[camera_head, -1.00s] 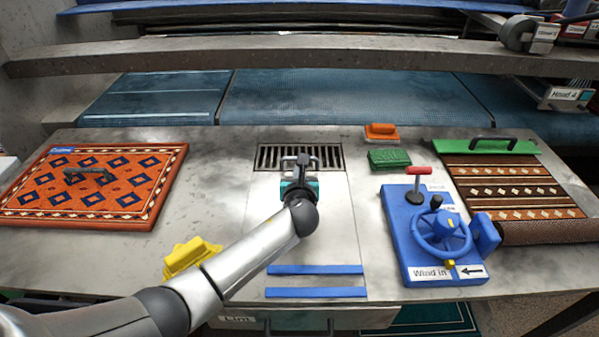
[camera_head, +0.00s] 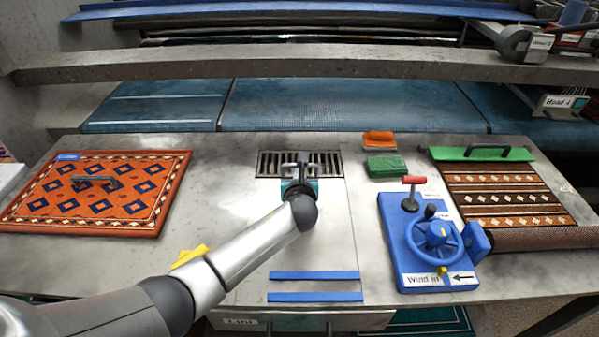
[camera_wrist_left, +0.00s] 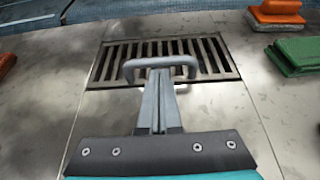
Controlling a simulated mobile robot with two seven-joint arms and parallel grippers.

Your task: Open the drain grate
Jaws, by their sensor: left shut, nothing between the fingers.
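The drain grate (camera_head: 330,163) is a dark slotted rectangle set flat in the metal table's far middle. It also shows in the left wrist view (camera_wrist_left: 205,58), lying level in its frame. A grey loop handle (camera_wrist_left: 162,63) stands up at the grate's near side. My left gripper (camera_head: 301,163) reaches over the table to this handle. Its grey fingers (camera_wrist_left: 158,85) are together, with the tips at the handle's bar. I cannot tell whether they touch the bar or pass under it. My right gripper is not in view.
An orange patterned rug (camera_head: 100,195) lies at left. A yellow brush (camera_head: 190,255) is partly behind my arm. An orange brush (camera_head: 379,139) and green pad (camera_head: 386,166) lie right of the grate. A blue wheel unit (camera_head: 430,245) stands farther right, beside a brown rug (camera_head: 505,195).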

